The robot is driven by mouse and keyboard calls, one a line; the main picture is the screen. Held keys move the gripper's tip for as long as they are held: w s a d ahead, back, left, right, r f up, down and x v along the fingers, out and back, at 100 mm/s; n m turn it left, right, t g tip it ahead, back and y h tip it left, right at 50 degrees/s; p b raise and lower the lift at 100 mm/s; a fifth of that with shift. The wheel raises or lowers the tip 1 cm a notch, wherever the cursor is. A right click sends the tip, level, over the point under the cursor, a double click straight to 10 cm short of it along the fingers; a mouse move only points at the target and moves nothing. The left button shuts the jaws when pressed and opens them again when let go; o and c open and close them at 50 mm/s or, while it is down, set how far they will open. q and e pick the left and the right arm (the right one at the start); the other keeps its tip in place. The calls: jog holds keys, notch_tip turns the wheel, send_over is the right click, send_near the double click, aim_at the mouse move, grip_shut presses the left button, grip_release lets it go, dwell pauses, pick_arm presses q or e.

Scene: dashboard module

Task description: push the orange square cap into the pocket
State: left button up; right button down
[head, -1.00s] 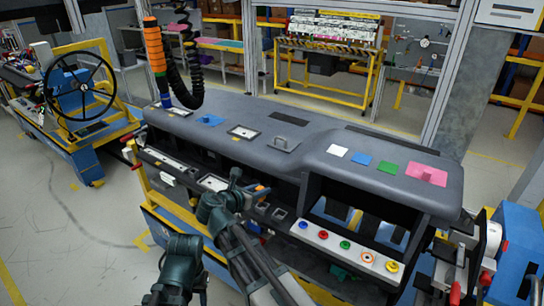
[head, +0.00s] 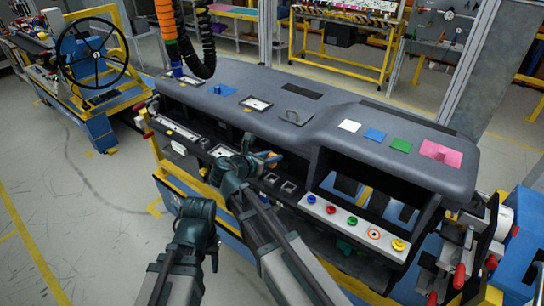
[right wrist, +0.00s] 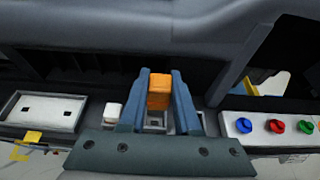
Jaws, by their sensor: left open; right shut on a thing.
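My right gripper (right wrist: 158,95) is shut on the orange square cap (right wrist: 158,92), whose face shows between the two blue fingers in the right wrist view. Below the cap in that view is a pale-framed square pocket (right wrist: 156,118), partly covered by the cap and fingers. Whether the cap touches it I cannot tell. In the head view, the right gripper (head: 271,157) is over the console's lower ledge, near two small square openings (head: 289,187). My left gripper (head: 196,212) is apart from the console front, empty; its fingers are hard to make out.
A white cap (right wrist: 113,113) and a pale rectangular panel (right wrist: 45,111) lie left of the pocket. A strip of coloured knobs (head: 352,224) is to the right. The grey dashboard top (head: 330,120) overhangs the ledge behind. Floor at left (head: 60,220) is clear.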

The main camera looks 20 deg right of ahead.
aim_at(272, 167)
pick_arm(q)
jog(key=shift+f+b, duration=1.9)
jog(key=shift+f, duration=0.35)
pick_arm(e)
jog(key=shift+f, duration=2.25)
pick_arm(q)
jog(key=shift+f+b, duration=1.45)
jog(key=shift+b, duration=0.05)
pick_arm(e)
jog(key=shift+f, duration=1.45)
jog(key=c, duration=0.5)
grip_release()
jog(key=shift+c, duration=0.2)
pick_arm(q)
jog(key=shift+r, duration=0.15)
pick_arm(e)
jog(key=shift+s+a+r, duration=0.1)
jog(key=shift+r, duration=0.05)
